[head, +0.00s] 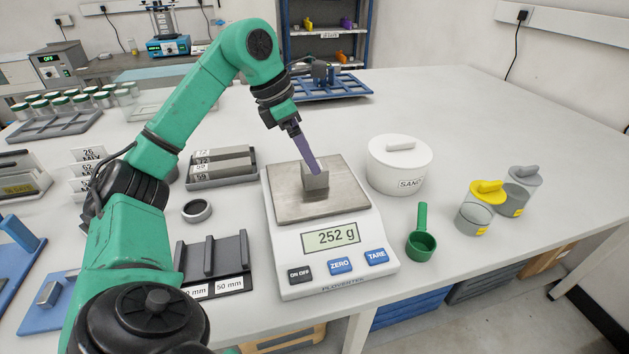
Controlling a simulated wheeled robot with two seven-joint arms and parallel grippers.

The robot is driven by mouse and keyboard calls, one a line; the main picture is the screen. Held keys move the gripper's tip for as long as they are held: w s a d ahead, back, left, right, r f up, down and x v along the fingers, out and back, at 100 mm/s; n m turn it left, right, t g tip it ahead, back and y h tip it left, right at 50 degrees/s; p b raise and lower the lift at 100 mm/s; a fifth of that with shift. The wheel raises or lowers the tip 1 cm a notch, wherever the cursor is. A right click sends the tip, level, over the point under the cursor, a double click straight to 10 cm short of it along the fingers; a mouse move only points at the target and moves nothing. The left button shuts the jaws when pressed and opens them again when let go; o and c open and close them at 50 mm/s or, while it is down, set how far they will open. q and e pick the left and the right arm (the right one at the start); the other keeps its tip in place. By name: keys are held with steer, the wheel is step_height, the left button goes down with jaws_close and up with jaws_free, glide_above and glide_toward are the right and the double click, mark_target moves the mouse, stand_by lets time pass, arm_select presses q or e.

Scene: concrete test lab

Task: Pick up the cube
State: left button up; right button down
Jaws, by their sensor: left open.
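A small grey cube (315,181) stands on the metal pan of the white scale (290,205), whose display reads 252 g. My left gripper (313,165) reaches down to the cube from above and behind, with its purple-grey fingers at the cube's top. The fingers are open, and part of the cube's top is hidden by them. I cannot tell whether they touch it. My right gripper is not in view.
Right of the scale stand a white lidded SAND pot (398,168), a green scoop (421,242) and two lidded jars (474,216).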

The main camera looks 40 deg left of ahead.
arm_select(q)
steer(key=x, duration=0.4)
steer(key=shift+f+b, duration=0.3)
steer(key=shift+b, duration=0.1)
steer(key=shift+w+f, duration=0.15)
steer(key=shift+f, duration=0.1)
steer(key=shift+r, duration=0.1)
jaws_close()
step_height(320, 180, up, 20)
steer(key=p, duration=1)
